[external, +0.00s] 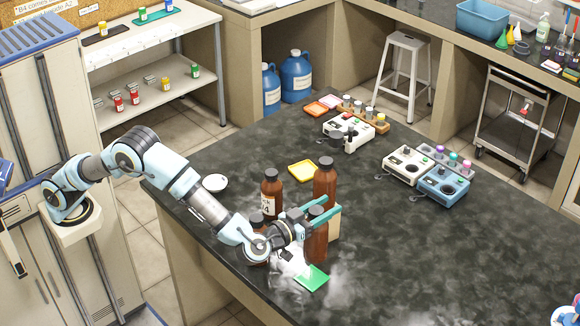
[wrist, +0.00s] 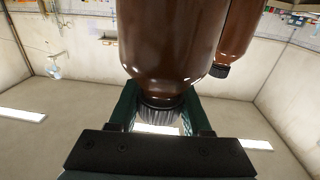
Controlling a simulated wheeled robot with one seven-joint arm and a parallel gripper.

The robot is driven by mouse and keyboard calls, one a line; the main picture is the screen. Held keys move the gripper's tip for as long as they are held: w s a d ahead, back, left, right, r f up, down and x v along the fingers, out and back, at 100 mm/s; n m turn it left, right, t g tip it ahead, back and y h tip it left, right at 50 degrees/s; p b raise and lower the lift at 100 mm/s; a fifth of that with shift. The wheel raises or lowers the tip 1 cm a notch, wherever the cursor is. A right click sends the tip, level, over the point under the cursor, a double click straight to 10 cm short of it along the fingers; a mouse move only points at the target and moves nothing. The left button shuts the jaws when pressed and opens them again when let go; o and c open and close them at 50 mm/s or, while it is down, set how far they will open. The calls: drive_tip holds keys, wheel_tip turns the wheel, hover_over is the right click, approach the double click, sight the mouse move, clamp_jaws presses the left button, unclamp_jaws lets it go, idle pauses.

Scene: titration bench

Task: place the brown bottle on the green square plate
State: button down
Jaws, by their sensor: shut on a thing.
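My gripper (external: 331,205), with teal fingers, is shut on a brown bottle (external: 317,243) with a dark cap. The bottle hangs about upright. In the wrist view, my gripper (wrist: 160,115) has its fingers on both sides of the ridged cap of the brown bottle (wrist: 170,45). The green square plate (external: 314,279) lies on the dark bench just below and in front of the held bottle. White haze covers part of the plate's left side. I cannot tell how far the bottle's base is above the bench.
Other brown bottles stand close by: a labelled one (external: 271,196), a tall one (external: 325,178) behind the fingers, and one partly hidden by my arm (external: 257,222). A yellow plate (external: 302,170) and a white dish (external: 215,183) lie farther back.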

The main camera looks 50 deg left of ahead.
wheel_tip(320, 180, down, 10)
drive_tip(key=a+y+p, duration=0.1)
drive_tip(key=p, duration=0.2)
drive_tip(key=shift+w+n, duration=0.2)
drive_tip(key=shift+n, duration=0.1)
drive_tip(key=shift+f, duration=0.1)
drive_tip(key=shift+f, duration=0.15)
drive_tip(key=shift+c, duration=1.8)
unclamp_jaws()
